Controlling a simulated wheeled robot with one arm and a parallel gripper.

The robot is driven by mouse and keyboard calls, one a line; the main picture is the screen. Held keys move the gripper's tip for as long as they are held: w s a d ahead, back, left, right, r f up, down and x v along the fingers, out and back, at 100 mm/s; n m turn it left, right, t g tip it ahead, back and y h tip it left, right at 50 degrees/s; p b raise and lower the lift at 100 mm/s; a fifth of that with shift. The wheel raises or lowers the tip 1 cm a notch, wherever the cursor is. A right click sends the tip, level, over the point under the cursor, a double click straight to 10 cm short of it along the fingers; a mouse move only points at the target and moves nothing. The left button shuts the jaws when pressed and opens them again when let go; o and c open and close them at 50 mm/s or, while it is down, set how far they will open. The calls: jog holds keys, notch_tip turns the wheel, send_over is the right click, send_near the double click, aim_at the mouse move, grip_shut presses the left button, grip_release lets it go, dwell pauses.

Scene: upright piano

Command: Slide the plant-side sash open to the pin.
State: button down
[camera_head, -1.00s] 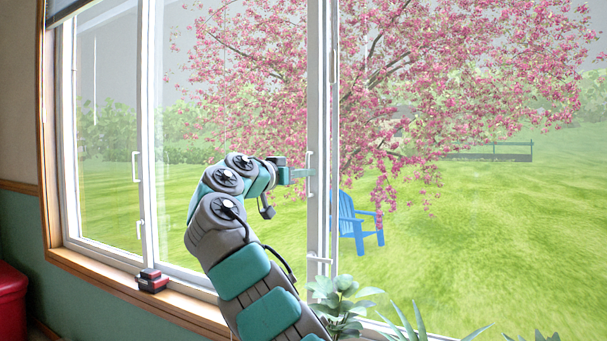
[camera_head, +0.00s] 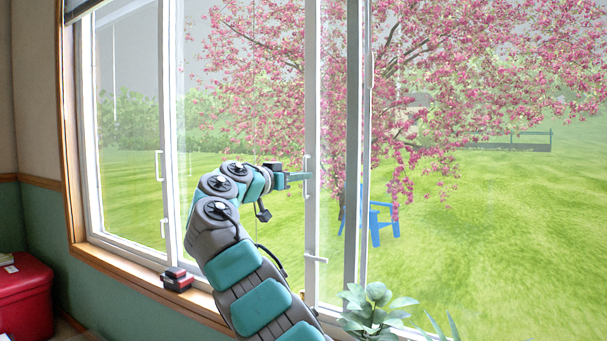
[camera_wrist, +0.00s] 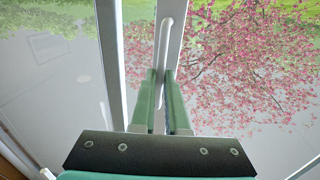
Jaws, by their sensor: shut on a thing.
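The plant-side sash's white upright stile (camera_head: 312,130) stands near the middle of the head view, with a slim vertical handle (camera_head: 307,172) on it. My gripper (camera_head: 301,177) reaches the handle from the left. In the wrist view my gripper (camera_wrist: 161,78) has its two green fingers closed around the lower part of the white handle (camera_wrist: 164,40). A gap separates the stile from the grey upright (camera_head: 352,150) to its right. A small white fitting (camera_head: 315,259) sticks out low on the stile. I cannot make out the pin for certain.
A leafy plant (camera_head: 375,308) stands at the sill below the window, right of my arm. A small red and black object (camera_head: 177,279) sits on the wooden sill (camera_head: 130,282). Another handled sash (camera_head: 166,130) is at left. A red box (camera_head: 25,300) stands at lower left.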

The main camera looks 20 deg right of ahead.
jog(key=c, duration=0.9)
grip_release()
jog(key=shift+s, duration=0.1)
jog(key=b+v, duration=0.1)
jog(key=v, duration=0.6)
jog(key=shift+s+a+b, duration=0.1)
jog(key=shift+a+b, duration=0.25)
